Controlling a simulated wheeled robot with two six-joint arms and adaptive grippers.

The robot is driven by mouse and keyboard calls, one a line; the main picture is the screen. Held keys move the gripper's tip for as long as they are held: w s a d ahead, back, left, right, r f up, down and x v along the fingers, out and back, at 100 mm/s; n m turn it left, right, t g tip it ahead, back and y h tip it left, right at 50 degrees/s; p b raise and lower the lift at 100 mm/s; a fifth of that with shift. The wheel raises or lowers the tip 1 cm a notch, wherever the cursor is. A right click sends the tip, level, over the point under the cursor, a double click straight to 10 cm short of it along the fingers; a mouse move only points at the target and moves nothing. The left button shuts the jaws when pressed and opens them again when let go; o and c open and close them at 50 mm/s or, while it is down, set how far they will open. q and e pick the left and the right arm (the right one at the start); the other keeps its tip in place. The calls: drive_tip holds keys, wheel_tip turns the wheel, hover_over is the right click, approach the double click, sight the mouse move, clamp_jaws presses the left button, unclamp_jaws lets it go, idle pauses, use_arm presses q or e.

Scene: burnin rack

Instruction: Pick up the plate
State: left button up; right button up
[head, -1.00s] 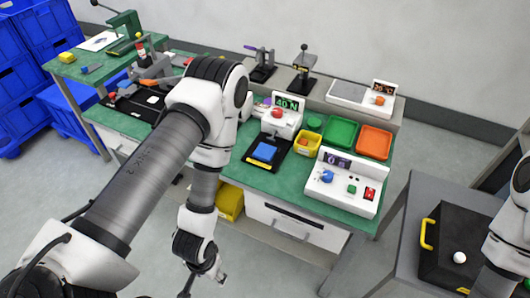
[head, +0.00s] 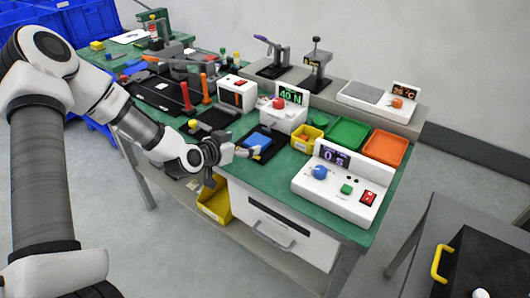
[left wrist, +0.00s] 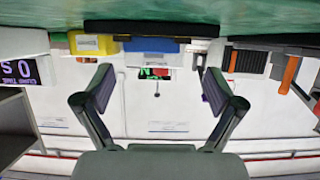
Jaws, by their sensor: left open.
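The blue plate (head: 257,139) lies on a black base on the green bench, in front of the white unit with the "40 N" display. I take this blue piece to be the plate. My left gripper (head: 242,152) is open and empty, just left of and near the plate at the bench's front edge. In the left wrist view the plate (left wrist: 152,46) shows beyond and between the spread fingers (left wrist: 158,88), apart from them. My right gripper is not in view.
The white "40 N" unit (head: 284,115) stands behind the plate. A yellow bin (head: 306,139), green tray (head: 343,134) and orange tray (head: 386,147) are to the right. The white control box (head: 336,190) is at front right. Red-handled tools (head: 186,97) stand to the left.

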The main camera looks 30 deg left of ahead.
sight(257, 141)
use_arm(q)
drive_tip(key=shift+w+d+f+b, duration=0.15)
drive_tip(key=shift+w+d+b, duration=0.15)
drive_tip(key=shift+w+d, duration=0.15)
drive_tip(key=x, duration=0.4)
drive_tip(key=shift+w+f, duration=0.2)
drive_tip(key=shift+s+r, duration=0.15)
drive_tip(key=shift+c, duration=1.3)
drive_tip(key=shift+d, duration=0.1)
drive_tip(key=c, duration=1)
